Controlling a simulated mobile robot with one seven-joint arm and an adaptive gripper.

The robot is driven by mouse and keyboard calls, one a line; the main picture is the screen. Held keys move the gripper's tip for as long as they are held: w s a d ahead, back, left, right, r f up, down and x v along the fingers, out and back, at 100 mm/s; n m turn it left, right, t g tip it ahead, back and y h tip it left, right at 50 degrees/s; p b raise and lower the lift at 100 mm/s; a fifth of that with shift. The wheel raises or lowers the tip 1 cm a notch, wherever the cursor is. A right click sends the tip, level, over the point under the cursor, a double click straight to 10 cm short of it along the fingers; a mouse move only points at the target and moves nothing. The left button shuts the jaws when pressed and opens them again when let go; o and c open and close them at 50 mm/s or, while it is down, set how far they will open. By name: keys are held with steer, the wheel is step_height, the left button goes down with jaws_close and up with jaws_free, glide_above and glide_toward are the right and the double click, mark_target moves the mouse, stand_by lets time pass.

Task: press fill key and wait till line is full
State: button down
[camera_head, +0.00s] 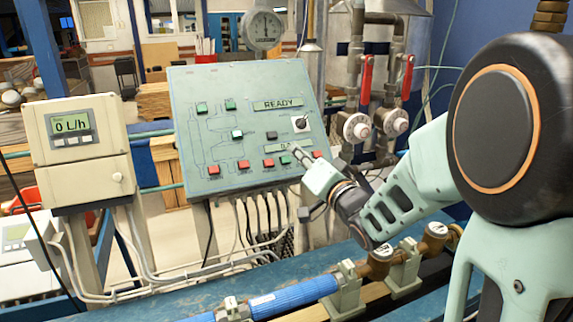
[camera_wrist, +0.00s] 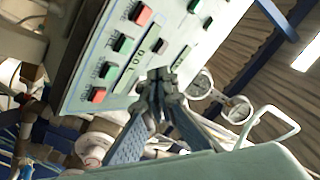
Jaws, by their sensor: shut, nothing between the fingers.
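The teal control panel (camera_head: 180,100) faces me with several red and green keys. Its upper display (camera_head: 277,103) reads READY. A small lower display (camera_head: 284,147) is partly covered by my gripper (camera_head: 299,153). I cannot tell whether the tips touch the panel.
A flow meter box (camera_head: 75,137) at left reads 0 L/h. A round gauge (camera_head: 262,28) stands above the panel. Red-handled valves (camera_head: 366,80) and pipes stand to the right, behind my arm. A blue meter line (camera_head: 290,297) runs along the bench below.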

mark_target(286, 160)
steer(key=shift+w+a+f+b, duration=0.3)
steer(key=shift+w+f+b, duration=0.25)
steer(key=shift+w+f, duration=0.15)
steer(key=shift+w+a+f+b, duration=0.3)
steer(key=shift+w+f+b, duration=0.2)
steer(key=shift+w+f, duration=0.2)
steer(key=shift+f, duration=0.1)
stand_by(0.4)
steer(key=shift+w+a+f+b, duration=0.1)
steer(key=shift+w+f+b, duration=0.15)
steer(key=shift+b, duration=0.2)
steer(key=shift+w+a+f+b, duration=0.1)
steer(key=shift+w+f+b, duration=0.1)
steer(key=shift+w+b, duration=0.15)
stand_by(0.5)
steer(key=shift+s+r, duration=0.1)
steer(key=shift+s+d+r, duration=0.2)
steer(key=shift+s+r, duration=0.25)
steer(key=shift+s, duration=0.05)
stand_by(0.4)
